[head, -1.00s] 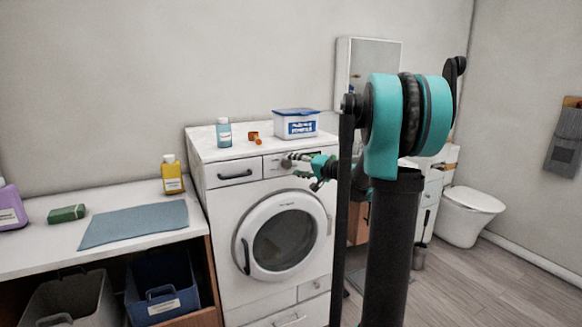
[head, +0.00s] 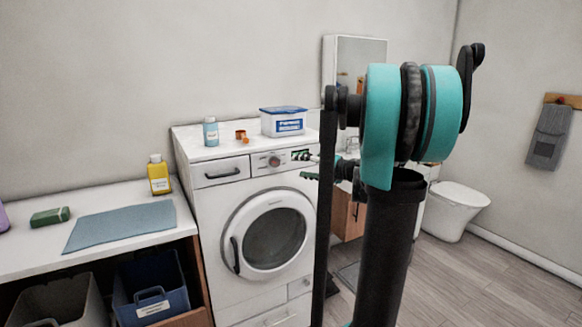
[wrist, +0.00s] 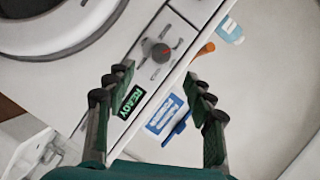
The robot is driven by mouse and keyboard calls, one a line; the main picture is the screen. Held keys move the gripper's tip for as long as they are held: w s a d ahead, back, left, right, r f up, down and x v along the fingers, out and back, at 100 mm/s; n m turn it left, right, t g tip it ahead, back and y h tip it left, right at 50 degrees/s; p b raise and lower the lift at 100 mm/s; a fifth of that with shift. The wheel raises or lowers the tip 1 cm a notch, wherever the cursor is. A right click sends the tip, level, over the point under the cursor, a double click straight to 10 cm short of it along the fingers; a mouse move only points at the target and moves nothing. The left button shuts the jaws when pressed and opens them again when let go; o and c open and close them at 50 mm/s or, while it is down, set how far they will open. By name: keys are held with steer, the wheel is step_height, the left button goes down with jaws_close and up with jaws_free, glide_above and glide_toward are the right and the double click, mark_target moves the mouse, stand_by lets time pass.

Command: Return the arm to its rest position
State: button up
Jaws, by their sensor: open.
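My gripper (head: 308,166) is in front of the upper right of the white washing machine (head: 212,230), beside its control panel. In the wrist view my gripper (wrist: 158,85) has its two fingers spread wide, with nothing between them held. Past the fingers, the wrist view shows the machine's knob (wrist: 161,53) and a green READY display (wrist: 131,101). My arm's teal and black joints stand upright at the right of the head view and hide part of the room behind.
On the machine stand a blue bottle (head: 210,133), a small orange item (head: 242,136) and a white tub with a blue lid (head: 283,122). The counter at left holds a yellow bottle (head: 158,176), a green sponge (head: 49,217) and a blue mat (head: 120,226). The floor at right is clear.

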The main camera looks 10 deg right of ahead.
steer(key=s+a+f+n+g+h, duration=0.25)
steer(key=s+a+f, duration=0.25)
steer(key=s+f, duration=0.3)
steer(key=s+a+f+n+g+h, duration=0.1)
steer(key=s+a+f+g, duration=0.25)
steer(key=s+f, duration=0.45)
steer(key=s+d+f+n+g+h, duration=0.1)
steer(key=s+d+f+h, duration=0.1)
steer(key=s+f, duration=0.3)
steer(key=s+d+f+n+g+h, duration=0.1)
steer(key=s+d+f+h, duration=0.2)
steer(key=s+f, duration=0.3)
steer(key=s+h, duration=0.1)
steer(key=s, duration=0.4)
steer(key=shift+s+f, duration=0.15)
steer(key=shift+f, duration=0.15)
steer(key=shift+h, duration=0.25)
steer(key=shift+c, duration=0.5)
